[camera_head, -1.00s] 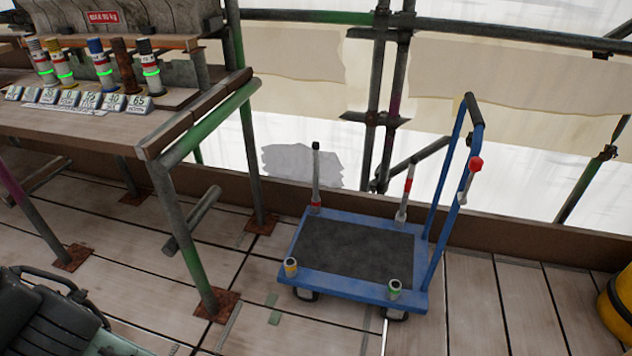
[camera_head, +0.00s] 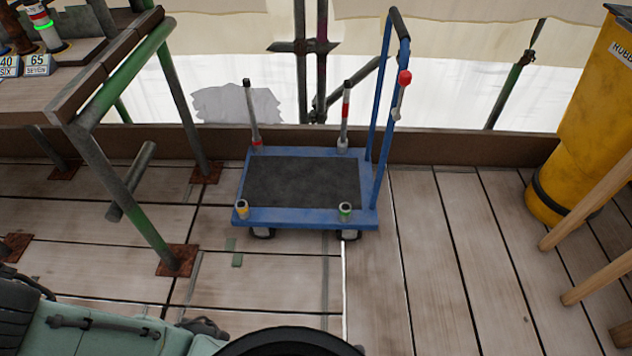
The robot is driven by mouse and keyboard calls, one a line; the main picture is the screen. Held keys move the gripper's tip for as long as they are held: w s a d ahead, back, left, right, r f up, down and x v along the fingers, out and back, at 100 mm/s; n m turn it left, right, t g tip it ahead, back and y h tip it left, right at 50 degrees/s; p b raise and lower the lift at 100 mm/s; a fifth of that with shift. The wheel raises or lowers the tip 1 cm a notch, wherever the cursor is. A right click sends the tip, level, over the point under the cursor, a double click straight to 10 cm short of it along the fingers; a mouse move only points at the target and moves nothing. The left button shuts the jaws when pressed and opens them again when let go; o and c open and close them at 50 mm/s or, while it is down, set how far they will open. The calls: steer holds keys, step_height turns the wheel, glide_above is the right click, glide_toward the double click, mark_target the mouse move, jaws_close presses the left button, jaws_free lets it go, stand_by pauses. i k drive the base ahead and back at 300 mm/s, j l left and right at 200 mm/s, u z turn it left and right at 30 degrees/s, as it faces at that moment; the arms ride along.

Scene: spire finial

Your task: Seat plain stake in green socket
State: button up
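The green socket (camera_head: 345,211) is a short cup at the front right corner of the blue cart (camera_head: 300,216). It looks empty. A grey stake (camera_head: 251,113) without visible bands on its shaft stands tilted slightly left in a red socket (camera_head: 257,144) at the back left corner. I cannot tell for certain that it is the plain stake. A red-and-white banded stake (camera_head: 345,111) stands in a pale socket (camera_head: 342,145) at the back right corner. A yellow socket (camera_head: 241,209) at the front left looks empty. My gripper is not in view.
The wooden bench (camera_head: 88,64) at left has posts on it and green-and-grey scaffold legs. A yellow bin (camera_head: 590,120) and wooden legs (camera_head: 597,200) stand at right. A green case (camera_head: 95,333) lies at the lower left. Plank floor right of the cart is clear.

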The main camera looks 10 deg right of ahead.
mark_target(282, 187)
steer(key=i+l+u, duration=0.3)
steer(key=i+l, duration=0.2)
steer(key=i+l+u, duration=0.35)
steer(key=i+l, duration=0.3)
steer(key=i, duration=0.55)
